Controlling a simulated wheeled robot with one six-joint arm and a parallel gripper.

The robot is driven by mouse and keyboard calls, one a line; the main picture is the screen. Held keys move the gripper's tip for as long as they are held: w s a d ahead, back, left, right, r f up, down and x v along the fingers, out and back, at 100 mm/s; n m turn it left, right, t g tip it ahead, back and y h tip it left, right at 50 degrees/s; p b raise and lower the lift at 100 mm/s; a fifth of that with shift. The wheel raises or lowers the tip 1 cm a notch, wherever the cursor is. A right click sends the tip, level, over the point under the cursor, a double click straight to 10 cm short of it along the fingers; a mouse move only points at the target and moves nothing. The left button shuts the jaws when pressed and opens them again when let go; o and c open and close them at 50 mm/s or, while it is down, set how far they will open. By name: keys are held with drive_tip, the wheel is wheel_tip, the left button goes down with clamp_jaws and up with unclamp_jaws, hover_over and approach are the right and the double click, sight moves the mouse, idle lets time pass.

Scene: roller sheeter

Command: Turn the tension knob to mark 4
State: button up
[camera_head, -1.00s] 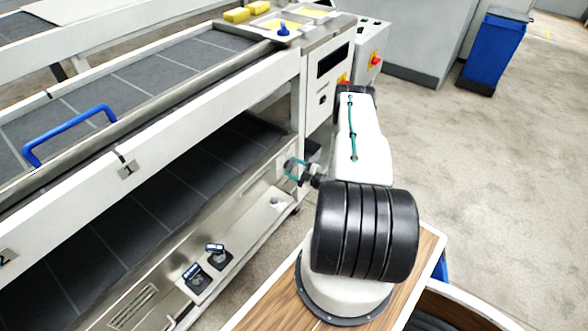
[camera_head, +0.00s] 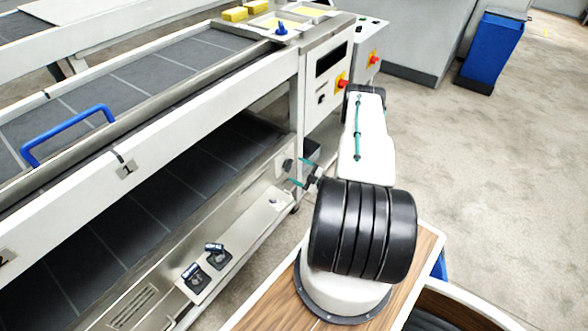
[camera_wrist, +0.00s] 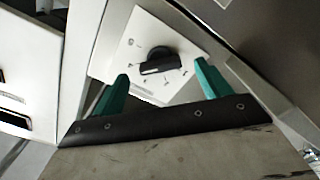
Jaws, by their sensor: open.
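The black tension knob (camera_wrist: 158,62) sits on a white plate (camera_wrist: 150,30) with small printed marks around it. Its raised grip lies nearly level in the wrist view, tilted up slightly to the right. The marks are too small to read for sure. In the head view a dark round knob (camera_head: 288,165) shows on the side of the machine's lower frame. My gripper (camera_wrist: 160,77) is open and empty, its teal fingers left and right of the knob in the picture, apart from it. In the head view my gripper (camera_head: 297,174) is just right of the knob.
A machine post (camera_head: 298,110) stands close above my gripper. A blue bin (camera_head: 492,50) stands far right on open floor.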

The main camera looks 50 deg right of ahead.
drive_tip(key=s, duration=0.4)
drive_tip(key=shift+s+d, duration=0.15)
drive_tip(key=shift+s, duration=0.05)
idle(0.7)
